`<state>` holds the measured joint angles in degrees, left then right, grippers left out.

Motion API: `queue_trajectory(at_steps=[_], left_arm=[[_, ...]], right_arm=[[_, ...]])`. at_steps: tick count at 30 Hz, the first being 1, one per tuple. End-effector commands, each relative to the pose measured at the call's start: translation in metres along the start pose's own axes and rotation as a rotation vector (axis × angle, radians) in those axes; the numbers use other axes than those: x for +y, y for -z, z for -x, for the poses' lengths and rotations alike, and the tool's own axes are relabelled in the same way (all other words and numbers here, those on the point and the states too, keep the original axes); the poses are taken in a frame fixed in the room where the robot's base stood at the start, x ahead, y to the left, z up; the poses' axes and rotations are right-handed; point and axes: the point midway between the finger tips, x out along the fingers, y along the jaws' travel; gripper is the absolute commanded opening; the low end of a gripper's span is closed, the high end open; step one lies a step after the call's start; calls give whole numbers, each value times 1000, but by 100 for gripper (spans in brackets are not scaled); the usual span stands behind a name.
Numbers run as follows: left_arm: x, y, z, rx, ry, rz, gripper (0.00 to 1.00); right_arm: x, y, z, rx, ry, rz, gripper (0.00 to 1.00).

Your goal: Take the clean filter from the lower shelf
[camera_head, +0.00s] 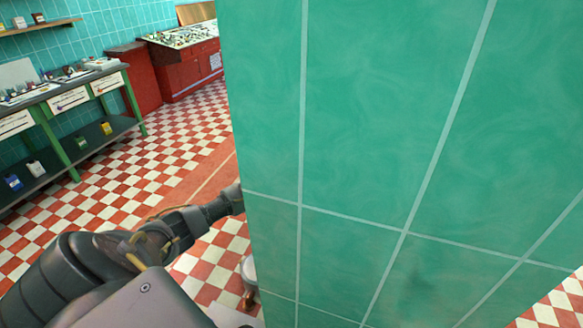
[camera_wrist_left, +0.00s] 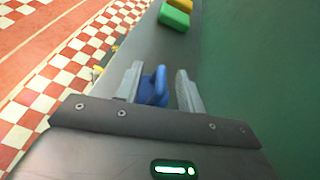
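In the left wrist view a blue object (camera_wrist_left: 153,88) stands between the fingers of my left gripper (camera_wrist_left: 160,90). It is close to the left finger, with a narrow gap to the right finger. The gripper looks open around it, over a grey shelf surface (camera_wrist_left: 165,48). I cannot tell whether the blue object is the clean filter. In the head view a teal tiled block hides my left gripper, and only my left arm shows. My right gripper is in neither view.
The teal tiled block (camera_head: 370,120) fills much of the head view. Green (camera_wrist_left: 174,16) and yellow (camera_wrist_left: 181,4) objects sit farther along the shelf. A green-legged bench (camera_head: 62,150) with small items on its lower shelf stands left. Checkered floor (camera_head: 165,150) lies open between.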

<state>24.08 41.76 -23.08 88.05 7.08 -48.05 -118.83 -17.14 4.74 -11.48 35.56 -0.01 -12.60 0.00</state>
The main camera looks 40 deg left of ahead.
Motion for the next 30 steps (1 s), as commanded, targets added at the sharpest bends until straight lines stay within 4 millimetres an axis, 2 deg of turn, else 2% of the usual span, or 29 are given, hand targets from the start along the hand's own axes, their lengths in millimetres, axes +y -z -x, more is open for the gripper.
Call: queue_trajectory(at_steps=[4, 11, 12, 21, 30], left_arm=[[0, 0, -11, 1, 0, 0, 38], [0, 1, -12, 0, 1, 0, 38], [0, 1, -12, 0, 1, 0, 37], [0, 1, -12, 0, 1, -1, 0], [0, 1, -12, 1, 1, -1, 0]], right_arm=[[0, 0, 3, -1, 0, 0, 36], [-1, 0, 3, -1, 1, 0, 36], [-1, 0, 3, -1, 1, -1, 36], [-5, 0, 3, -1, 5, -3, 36], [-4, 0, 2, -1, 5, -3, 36]])
